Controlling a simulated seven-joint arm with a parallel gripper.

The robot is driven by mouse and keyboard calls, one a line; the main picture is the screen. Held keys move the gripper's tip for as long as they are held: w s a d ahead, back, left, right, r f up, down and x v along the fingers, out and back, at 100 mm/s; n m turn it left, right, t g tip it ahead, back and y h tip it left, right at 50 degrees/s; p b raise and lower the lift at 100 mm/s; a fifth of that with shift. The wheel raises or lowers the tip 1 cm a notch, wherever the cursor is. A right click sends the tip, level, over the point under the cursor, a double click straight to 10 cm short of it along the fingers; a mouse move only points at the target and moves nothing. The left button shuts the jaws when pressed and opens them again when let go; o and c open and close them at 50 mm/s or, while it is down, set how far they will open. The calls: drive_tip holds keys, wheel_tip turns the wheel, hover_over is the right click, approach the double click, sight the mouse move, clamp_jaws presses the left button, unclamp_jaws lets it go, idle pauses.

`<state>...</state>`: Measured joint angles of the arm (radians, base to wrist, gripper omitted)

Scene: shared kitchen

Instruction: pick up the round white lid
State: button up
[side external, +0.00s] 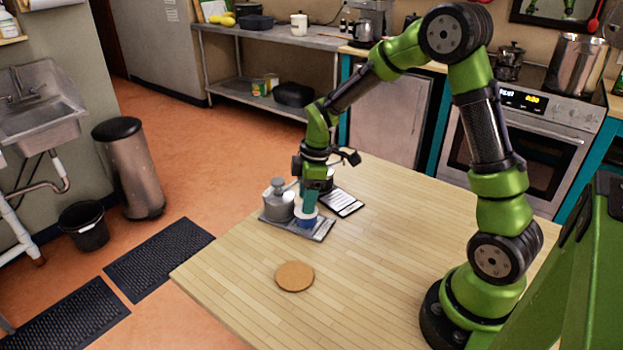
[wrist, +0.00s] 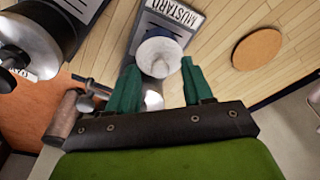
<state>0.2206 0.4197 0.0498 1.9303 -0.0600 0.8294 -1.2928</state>
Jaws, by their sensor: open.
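The round white lid (wrist: 158,53) with a small knob shows in the wrist view just past and between my fingertips. In the side external view the lid (side external: 300,213) sits on a small blue container (side external: 308,222) and is partly hidden by my fingers. My gripper (side external: 310,199) points down right at the lid. In the wrist view my gripper (wrist: 158,68) is open, with one green finger on each side of the lid's knob. I cannot tell whether the fingers touch the lid.
A dark-edged board (side external: 342,202) lies behind. A round cork mat (side external: 294,276) lies nearer the front, with clear wooden table around it.

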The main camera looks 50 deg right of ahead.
drive_tip(key=shift+f, duration=0.3)
clamp_jaws()
drive_tip(key=shift+r, duration=0.15)
